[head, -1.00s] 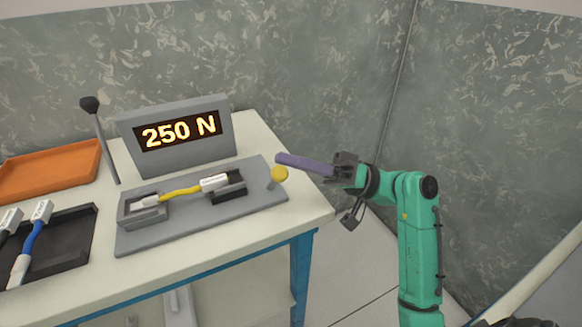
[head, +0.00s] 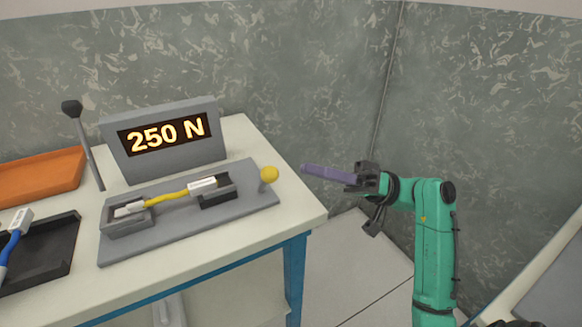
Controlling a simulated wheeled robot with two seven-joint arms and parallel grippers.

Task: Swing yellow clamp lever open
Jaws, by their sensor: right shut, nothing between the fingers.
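The yellow clamp lever shows as a round yellow knob (head: 269,174) on a short grey post at the right end of a grey fixture plate (head: 160,236). Whether the clamp is open or closed I cannot tell. A yellow cable (head: 168,198) lies across the fixture, its pale ends in two grey holders. My right gripper (head: 306,169) has its long purple fingers shut and empty, pointing left. The fingertips are to the right of the knob and apart from it, near the table's right edge. My left gripper is not in view.
A display reading 250 N (head: 166,134) stands behind the fixture. A dark-knobbed upright lever (head: 86,145) is left of it. An orange tray (head: 40,178) and a black tray (head: 50,254) with a blue cable (head: 14,240) are at left.

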